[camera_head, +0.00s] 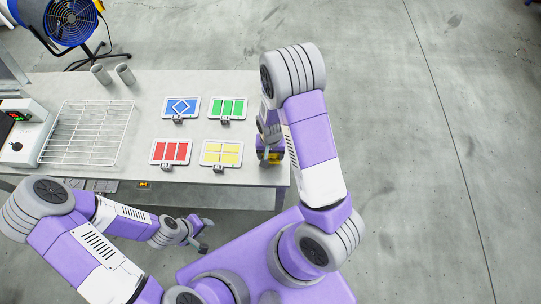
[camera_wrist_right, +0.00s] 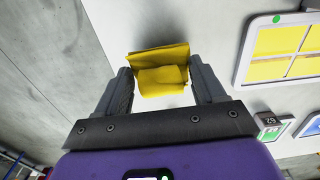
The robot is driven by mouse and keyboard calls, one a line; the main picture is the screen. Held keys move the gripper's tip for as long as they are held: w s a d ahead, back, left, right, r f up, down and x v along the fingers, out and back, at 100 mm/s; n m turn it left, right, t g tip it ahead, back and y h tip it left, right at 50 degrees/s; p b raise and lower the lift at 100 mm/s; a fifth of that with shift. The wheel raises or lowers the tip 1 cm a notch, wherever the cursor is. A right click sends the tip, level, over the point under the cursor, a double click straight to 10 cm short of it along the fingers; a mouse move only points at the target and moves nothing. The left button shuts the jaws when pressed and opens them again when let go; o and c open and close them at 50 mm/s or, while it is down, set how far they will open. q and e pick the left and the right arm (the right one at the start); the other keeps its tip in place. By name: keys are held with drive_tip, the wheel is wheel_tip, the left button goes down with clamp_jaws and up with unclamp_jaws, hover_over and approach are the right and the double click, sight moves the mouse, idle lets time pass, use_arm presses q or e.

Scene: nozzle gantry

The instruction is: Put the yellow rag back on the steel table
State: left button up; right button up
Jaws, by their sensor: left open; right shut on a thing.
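The yellow rag (camera_wrist_right: 160,68) is folded and sits between the two fingers of my right gripper (camera_wrist_right: 163,88), which is shut on it. In the head view, my right gripper (camera_head: 270,156) is at the right end of the steel table (camera_head: 205,92), mostly hidden by my own arm. Only a small bit of the rag (camera_head: 276,157) shows there. I cannot tell whether the rag touches the tabletop. My left gripper (camera_head: 205,236) is open and empty, in front of the table's front edge.
Blue (camera_head: 181,107), green (camera_head: 228,108), red (camera_head: 171,151) and yellow (camera_head: 221,153) panels lie on the table left of my right gripper. A wire rack (camera_head: 86,132), a control box (camera_head: 22,132) and two grey cylinders (camera_head: 112,74) are further left. A blue fan (camera_head: 70,20) stands behind.

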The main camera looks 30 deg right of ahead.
drive_tip(key=shift+f, duration=0.75)
drive_tip(key=shift+w+f, duration=0.15)
drive_tip(key=o, duration=0.7)
drive_tip(key=shift+f, duration=0.2)
drive_tip(key=shift+c, duration=0.2)
drive_tip(key=o, duration=0.4)
drive_tip(key=shift+o, duration=0.2)
drive_tip(key=shift+r, duration=0.1)
